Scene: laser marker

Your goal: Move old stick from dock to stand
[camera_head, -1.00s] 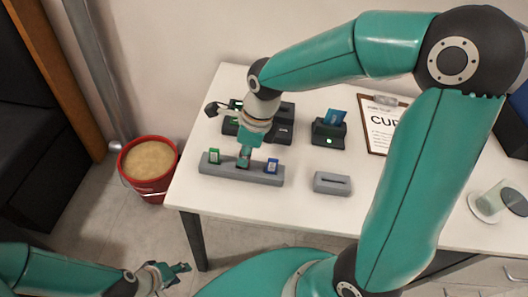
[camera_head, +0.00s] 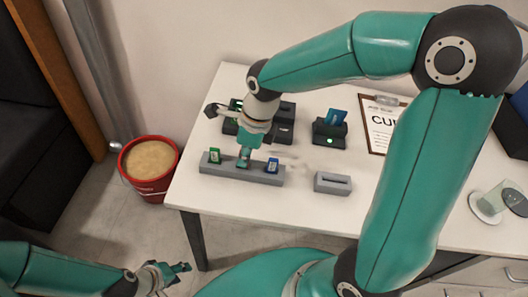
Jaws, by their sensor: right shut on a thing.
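A long grey slotted bar (camera_head: 215,170) lies near the left front of the table. A green stick (camera_head: 214,156) stands upright in its left part and a blue stick (camera_head: 272,165) in its right part. My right gripper (camera_head: 243,161) points down at the middle of the bar, between these sticks. It is shut on a small stick that its fingers mostly hide; I cannot tell whether that stick is seated in the bar. A short grey block (camera_head: 333,183) with one slot, seemingly empty, lies to the right. My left gripper (camera_head: 179,273) is open and empty, low in front of the table.
Black devices (camera_head: 284,128) stand behind my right gripper. A black reader (camera_head: 329,134) with a green light holds a blue card (camera_head: 337,116). A clipboard (camera_head: 378,130) lies further right, partly behind my arm. A red bucket (camera_head: 150,185) stands on the floor left of the table.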

